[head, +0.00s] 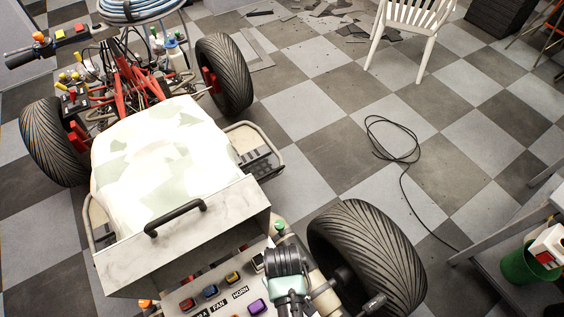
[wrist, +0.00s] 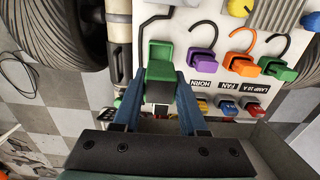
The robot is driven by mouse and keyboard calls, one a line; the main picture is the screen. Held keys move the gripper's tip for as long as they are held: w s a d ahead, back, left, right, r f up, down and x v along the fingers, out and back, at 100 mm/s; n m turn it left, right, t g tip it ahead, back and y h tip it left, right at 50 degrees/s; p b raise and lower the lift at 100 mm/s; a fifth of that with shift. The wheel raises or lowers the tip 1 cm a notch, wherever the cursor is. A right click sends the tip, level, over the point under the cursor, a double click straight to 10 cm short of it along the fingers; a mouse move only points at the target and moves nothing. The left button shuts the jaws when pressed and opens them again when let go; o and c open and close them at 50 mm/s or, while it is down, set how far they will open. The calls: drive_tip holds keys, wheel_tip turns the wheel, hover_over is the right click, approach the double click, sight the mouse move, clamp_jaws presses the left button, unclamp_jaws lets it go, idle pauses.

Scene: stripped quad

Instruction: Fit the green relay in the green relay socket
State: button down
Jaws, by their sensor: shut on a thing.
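In the wrist view my gripper (wrist: 159,82) is shut on a green block, the green relay (wrist: 160,68), held between its two blue fingers. The relay is over the left part of a pale panel. I cannot tell whether it touches the panel. A green piece with a dark hooked wire (wrist: 278,70) sits at the right of the same panel. I cannot make out which part is the green relay socket; the fingers and relay cover some of the panel. In the head view my gripper (head: 290,309) points down at the bottom edge, with its tips and the relay not clearly visible.
Purple (wrist: 202,60) and orange (wrist: 243,67) pieces sit in a row on the panel, near coloured switches and labels. A large tyre (head: 365,258) stands close right of my gripper. A metal box with a black handle (head: 176,217) rises to the left.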

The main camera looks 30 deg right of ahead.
drive_tip(key=shift+r+p, duration=0.1)
drive_tip(key=shift+p, duration=0.2)
wheel_tip(320, 180, down, 6)
drive_tip(key=b, duration=0.4)
drive_tip(key=shift+p, duration=0.45)
idle(1.7)
drive_tip(key=shift+f+b, duration=0.8)
drive_tip(key=shift+f, duration=0.3)
drive_tip(key=shift+c, duration=1.8)
unclamp_jaws()
drive_tip(key=shift+r, duration=0.1)
wheel_tip(320, 180, up, 13)
drive_tip(key=shift+f+p, duration=0.1)
drive_tip(key=shift+p, duration=0.35)
